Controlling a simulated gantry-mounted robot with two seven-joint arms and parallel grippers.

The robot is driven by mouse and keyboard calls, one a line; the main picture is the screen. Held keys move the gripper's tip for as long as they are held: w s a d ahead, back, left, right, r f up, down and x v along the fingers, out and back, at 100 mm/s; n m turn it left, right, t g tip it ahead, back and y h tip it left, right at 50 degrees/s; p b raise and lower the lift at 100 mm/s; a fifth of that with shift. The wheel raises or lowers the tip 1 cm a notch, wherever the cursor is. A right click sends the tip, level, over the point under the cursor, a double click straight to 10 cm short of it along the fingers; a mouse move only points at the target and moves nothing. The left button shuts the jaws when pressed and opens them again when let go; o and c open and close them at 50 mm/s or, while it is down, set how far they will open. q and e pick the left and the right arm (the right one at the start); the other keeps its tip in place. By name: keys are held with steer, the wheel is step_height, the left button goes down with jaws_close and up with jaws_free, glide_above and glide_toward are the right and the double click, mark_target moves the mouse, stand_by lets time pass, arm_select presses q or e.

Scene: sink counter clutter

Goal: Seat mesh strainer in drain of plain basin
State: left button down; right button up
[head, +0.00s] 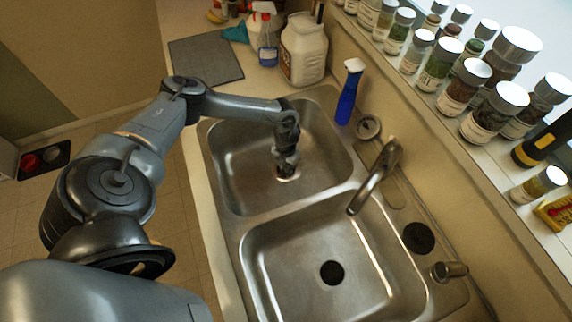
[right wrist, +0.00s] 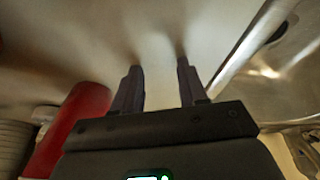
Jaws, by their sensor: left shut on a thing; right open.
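My left gripper (head: 286,160) reaches down into the far basin (head: 234,150) and is shut on a small shiny metal piece, apparently the mesh strainer (head: 288,178). The piece is low, at the drain area of that basin; fingers hide much of it, and I cannot tell whether it is seated. The near basin (head: 290,262) is empty, with a dark round drain (head: 332,272). My right gripper (right wrist: 158,72) is open and empty in the right wrist view, with its fingers apart before a pale surface.
The faucet (head: 376,178) stands beside the basins. A round metal piece (head: 368,127) and a black disc (head: 418,238) lie on the sink deck. Many jars line the ledge. A red object (right wrist: 78,120) is left of my right gripper.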

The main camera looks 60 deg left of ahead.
arm_select(q)
steer(key=shift+f, duration=0.35)
arm_select(e)
steer(key=shift+f, duration=0.1)
arm_select(q)
steer(key=c, duration=1)
jaws_free()
steer(key=shift+r, duration=0.1)
steer(key=shift+r+p, duration=0.55)
steer(key=shift+r, duration=0.2)
arm_select(e)
steer(key=shift+r, duration=0.4)
arm_select(q)
step_height(320, 180, up, 6)
steer(key=p, duration=0.5)
steer(key=shift+r+p, duration=0.25)
steer(key=shift+p, duration=0.05)
arm_select(e)
step_height(320, 180, up, 6)
steer(key=shift+s+d+f, duration=0.1)
steer(key=shift+d, duration=0.05)
arm_select(q)
steer(key=shift+s, duration=0.1)
